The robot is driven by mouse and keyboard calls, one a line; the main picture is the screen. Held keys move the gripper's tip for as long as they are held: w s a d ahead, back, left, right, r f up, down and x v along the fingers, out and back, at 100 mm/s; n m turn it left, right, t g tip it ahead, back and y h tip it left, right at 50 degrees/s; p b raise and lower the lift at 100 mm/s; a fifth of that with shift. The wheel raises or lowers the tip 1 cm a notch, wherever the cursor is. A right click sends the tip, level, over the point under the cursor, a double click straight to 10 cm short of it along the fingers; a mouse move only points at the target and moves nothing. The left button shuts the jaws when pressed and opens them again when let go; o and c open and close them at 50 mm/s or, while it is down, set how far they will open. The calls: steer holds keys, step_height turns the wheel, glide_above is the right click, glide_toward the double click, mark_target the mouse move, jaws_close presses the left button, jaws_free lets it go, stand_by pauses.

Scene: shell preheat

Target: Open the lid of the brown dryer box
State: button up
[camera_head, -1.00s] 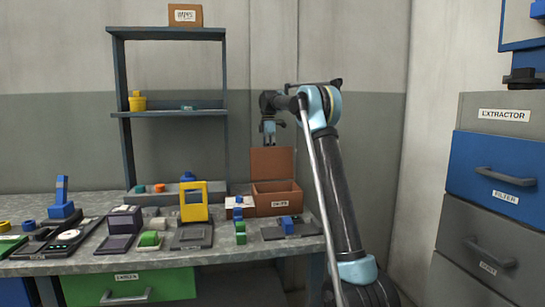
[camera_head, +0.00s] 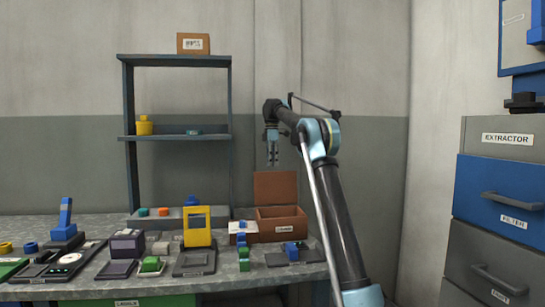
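The brown dryer box (camera_head: 270,229) stands at the back right of the workbench, with a small label on its front. Its lid (camera_head: 275,187) stands upright at the back, so the box is open; its inside shows only in part. My gripper (camera_head: 272,163) points down just above the lid's top edge. It looks empty. Whether it touches the lid, and whether its fingers are open or shut, is too small to tell.
The workbench (camera_head: 215,283) holds a yellow frame (camera_head: 197,236), green and blue blocks and several small devices left of the box. A shelf (camera_head: 180,137) stands behind. Grey and blue drawers (camera_head: 497,192) stand at the right.

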steer(key=shift+w+r, duration=0.2)
steer(key=shift+r, duration=0.9)
steer(key=shift+w+r, duration=0.15)
steer(key=shift+r, duration=0.9)
steer(key=s+d+r+m+t, duration=0.15)
steer(key=s+d+m, duration=0.35)
steer(key=s+d, duration=0.5)
steer(key=s+d+f+m, duration=0.3)
steer(key=s, duration=0.6)
steer(key=s+d+f+m, duration=0.2)
steer(key=s+f+m, duration=0.1)
steer(key=s, duration=0.6)
steer(key=s+d+f+m, duration=0.2)
steer(key=s+f+m, duration=0.1)
steer(key=s+f, duration=0.7)
steer(key=s+d+f+m+t, duration=0.1)
steer(key=s+d+f+m, duration=0.1)
steer(key=s+f, duration=0.8)
steer(key=s+d+f+m+t, duration=0.1)
steer(key=s+d+f+m, duration=0.2)
steer(key=s+f, duration=0.7)
step_height(320, 180, down, 3)
steer(key=shift+r+m, duration=0.15)
steer(key=shift+m, duration=0.45)
